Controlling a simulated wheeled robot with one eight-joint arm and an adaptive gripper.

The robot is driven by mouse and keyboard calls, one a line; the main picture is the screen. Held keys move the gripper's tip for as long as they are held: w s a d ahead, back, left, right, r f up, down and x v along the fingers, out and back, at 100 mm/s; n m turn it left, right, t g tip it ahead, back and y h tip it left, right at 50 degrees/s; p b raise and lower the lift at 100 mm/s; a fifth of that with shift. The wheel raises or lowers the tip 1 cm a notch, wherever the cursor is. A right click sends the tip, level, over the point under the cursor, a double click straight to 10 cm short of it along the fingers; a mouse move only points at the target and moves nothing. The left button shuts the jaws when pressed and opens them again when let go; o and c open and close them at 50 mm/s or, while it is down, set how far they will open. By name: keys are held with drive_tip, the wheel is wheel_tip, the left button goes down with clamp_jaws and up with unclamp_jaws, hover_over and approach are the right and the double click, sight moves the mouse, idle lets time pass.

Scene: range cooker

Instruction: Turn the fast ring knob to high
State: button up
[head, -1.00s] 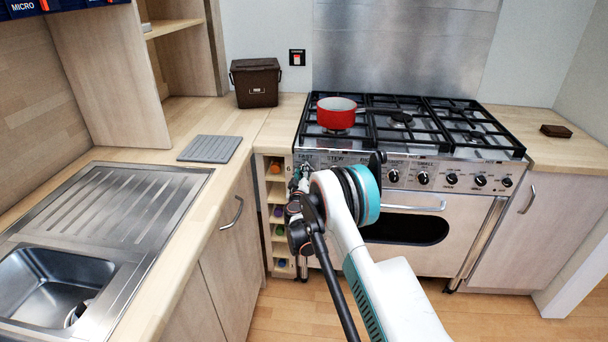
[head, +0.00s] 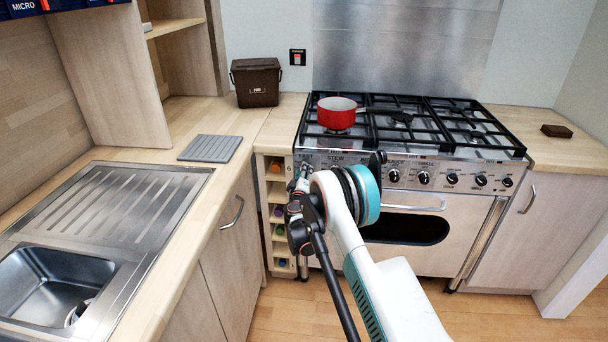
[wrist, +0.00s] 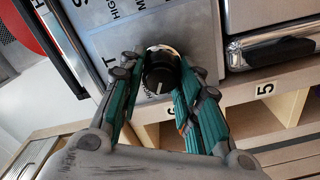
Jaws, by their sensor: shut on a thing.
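The fast ring knob (wrist: 160,72) is a round black knob with a white pointer line and a silver collar, on the steel control panel (wrist: 190,35). In the wrist view my gripper (wrist: 162,82) has its fingers on both sides of the knob, shut on it. Part of the panel lettering beside the knob shows, including "HIGH", but the rest of the label is cut off. In the head view my gripper (head: 299,178) is at the left end of the cooker front, below the "FAST" label, and my arm hides the knob.
Other knobs (head: 452,179) run along the panel to the right. A wine rack (head: 277,215) and the worktop edge are close to the left of my gripper. An oven handle (head: 415,207) lies to the right.

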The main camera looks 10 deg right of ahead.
drive_tip(key=o, duration=1)
drive_tip(key=shift+o, duration=0.2)
drive_tip(key=shift+a, duration=0.1)
drive_tip(key=v, duration=1.2)
